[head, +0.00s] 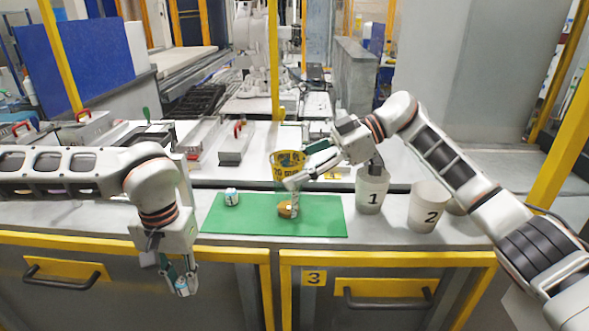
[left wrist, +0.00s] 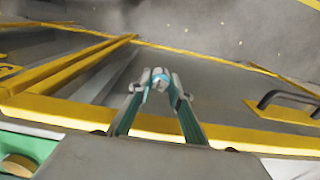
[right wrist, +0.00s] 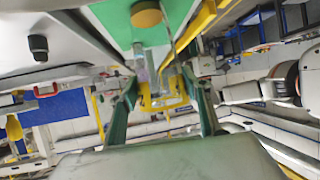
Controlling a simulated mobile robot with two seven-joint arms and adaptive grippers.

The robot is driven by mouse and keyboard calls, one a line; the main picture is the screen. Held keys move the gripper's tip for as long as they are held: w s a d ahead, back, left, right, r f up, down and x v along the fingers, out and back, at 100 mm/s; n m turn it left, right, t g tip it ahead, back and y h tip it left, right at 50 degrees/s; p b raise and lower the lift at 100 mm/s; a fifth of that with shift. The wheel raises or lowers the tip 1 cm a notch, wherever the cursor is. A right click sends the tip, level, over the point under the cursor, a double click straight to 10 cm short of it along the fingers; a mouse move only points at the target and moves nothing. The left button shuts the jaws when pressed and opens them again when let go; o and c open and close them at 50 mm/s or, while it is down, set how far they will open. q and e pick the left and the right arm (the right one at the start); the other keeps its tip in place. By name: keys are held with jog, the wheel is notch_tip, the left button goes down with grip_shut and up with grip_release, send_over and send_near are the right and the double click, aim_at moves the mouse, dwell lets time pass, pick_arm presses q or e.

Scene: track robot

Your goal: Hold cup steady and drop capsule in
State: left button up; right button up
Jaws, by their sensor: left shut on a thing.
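My left gripper (head: 181,277) hangs in front of the counter's front edge. It is shut on a small white and blue capsule (head: 182,288), which also shows in the left wrist view (left wrist: 158,77). White cup 1 (head: 371,193) stands upright right of the mat, and cup 2 (head: 427,210) stands further right; neither is held. Another capsule (head: 232,197) lies on the mat's left part.
A brown round object (head: 286,210) and a small pale cylinder stand on the mat below my right gripper. A yellow bin (head: 287,163) stands behind the mat. A third cup is partly hidden by my right arm. Yellow posts and drawer handles (head: 388,299) are around the counter.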

dwell(0.4)
dwell(0.3)
pick_arm(q)
jog(key=d+r+n, duration=0.3)
jog(key=d+r, duration=0.1)
jog(key=r, duration=0.4)
jog(key=w+r, duration=0.1)
jog(key=w, duration=0.2)
jog(key=w+d+r+n, duration=0.1)
jog(key=w+r, duration=0.1)
jog(key=w, duration=0.1)
jog(key=w+d+r+n, duration=0.1)
jog(key=w, duration=0.3)
jog(key=shift+w+r, duration=0.1)
jog(key=shift+r, duration=0.25)
jog(key=w+d+r+n, duration=0.3)
jog(key=d+r, duration=0.4)
jog(key=r, duration=0.1)
jog(key=w+d+r+n, duration=0.3)
jog(key=d+r+n, duration=0.1)
jog(key=d+r, duration=0.3)
notch_tip(320, 180, up, 2)
jog(key=shift+w+d+r, duration=0.15)
jog(key=shift+r, duration=0.05)
